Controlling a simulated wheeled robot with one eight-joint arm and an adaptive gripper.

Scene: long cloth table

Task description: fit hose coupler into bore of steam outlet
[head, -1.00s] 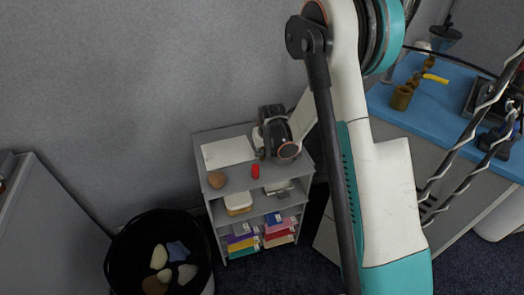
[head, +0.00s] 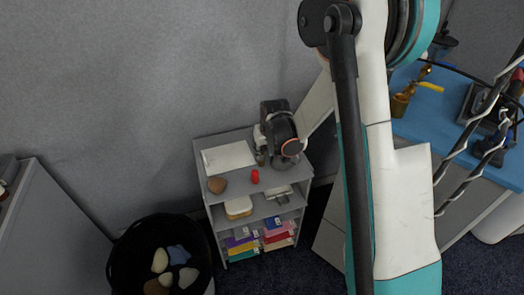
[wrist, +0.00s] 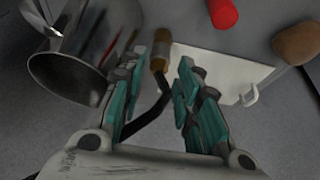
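A small amber-brown cylinder with a black curved stem, which looks like the hose coupler (wrist: 160,50), lies between the open fingers of my gripper (wrist: 165,64) in the wrist view. I see no finger closed on it. In the head view my gripper (head: 280,128) is over the right part of the grey shelf top, its fingertips mostly hidden. A brass fitting with a yellow lever, likely the steam outlet (head: 400,104), stands on the blue table at right, partly hidden by my arm. Its bore cannot be made out.
The grey shelf (head: 225,222) holds a white sheet (head: 228,157), a red cylinder (head: 255,176) and a brown rounded thing (head: 217,185). A shiny metal vessel (wrist: 75,68) is close to my left finger. A black bin (head: 128,262) stands on the floor.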

